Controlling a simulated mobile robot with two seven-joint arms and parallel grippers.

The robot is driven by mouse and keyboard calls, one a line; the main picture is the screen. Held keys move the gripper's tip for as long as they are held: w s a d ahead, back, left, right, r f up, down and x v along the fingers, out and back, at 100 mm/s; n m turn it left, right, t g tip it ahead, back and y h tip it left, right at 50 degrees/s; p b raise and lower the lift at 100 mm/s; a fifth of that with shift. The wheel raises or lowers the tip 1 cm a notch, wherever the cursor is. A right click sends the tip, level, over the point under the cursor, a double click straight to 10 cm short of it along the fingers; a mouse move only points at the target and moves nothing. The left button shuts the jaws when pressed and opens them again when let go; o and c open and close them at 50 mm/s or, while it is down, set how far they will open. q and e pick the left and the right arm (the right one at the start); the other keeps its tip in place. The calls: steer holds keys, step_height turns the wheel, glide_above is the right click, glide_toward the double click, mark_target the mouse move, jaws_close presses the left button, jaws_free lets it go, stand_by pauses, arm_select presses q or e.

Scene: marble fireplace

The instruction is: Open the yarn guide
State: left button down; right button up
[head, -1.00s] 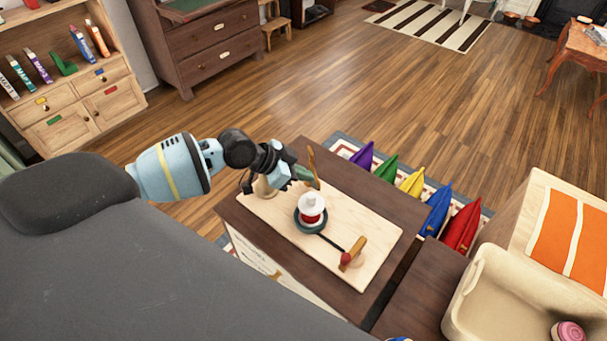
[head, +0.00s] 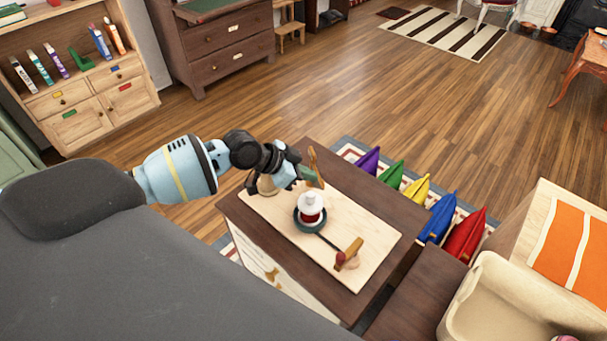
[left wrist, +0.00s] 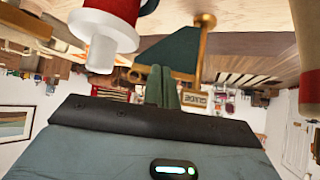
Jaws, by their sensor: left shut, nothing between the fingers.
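The yarn guide appears to be the dark green panel (left wrist: 172,52) on a brass post (left wrist: 203,45) in the left wrist view. A small "GUIDE" label (left wrist: 195,99) shows there upside down. In the head view the green panel (head: 308,174) stands beside an upright brown piece (head: 314,160) at the board's far edge. My left gripper (head: 291,172) is shut and empty, close beside the panel. Its fingers (left wrist: 164,88) show together just in front of the panel; I cannot tell whether they touch it. My right gripper is not in view.
A red and white spool (head: 311,208) stands on the pale board (head: 285,230), near my left gripper. A dark lever with a red ball (head: 340,257) reaches a wooden block (head: 350,249). A beige bin (head: 490,290) is at the lower right.

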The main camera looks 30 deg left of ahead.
arm_select(q)
steer(key=shift+w+d, duration=0.1)
steer(key=shift+d, duration=0.2)
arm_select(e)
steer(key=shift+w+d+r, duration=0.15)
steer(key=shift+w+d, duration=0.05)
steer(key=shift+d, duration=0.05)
arm_select(q)
steer(key=shift+d, duration=0.1)
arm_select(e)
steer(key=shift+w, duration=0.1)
arm_select(q)
steer(key=shift+w+d, duration=0.35)
steer(key=shift+d, duration=0.1)
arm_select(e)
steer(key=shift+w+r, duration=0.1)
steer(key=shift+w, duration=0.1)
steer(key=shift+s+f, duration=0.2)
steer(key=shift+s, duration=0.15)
arm_select(q)
steer(key=shift+a, duration=0.75)
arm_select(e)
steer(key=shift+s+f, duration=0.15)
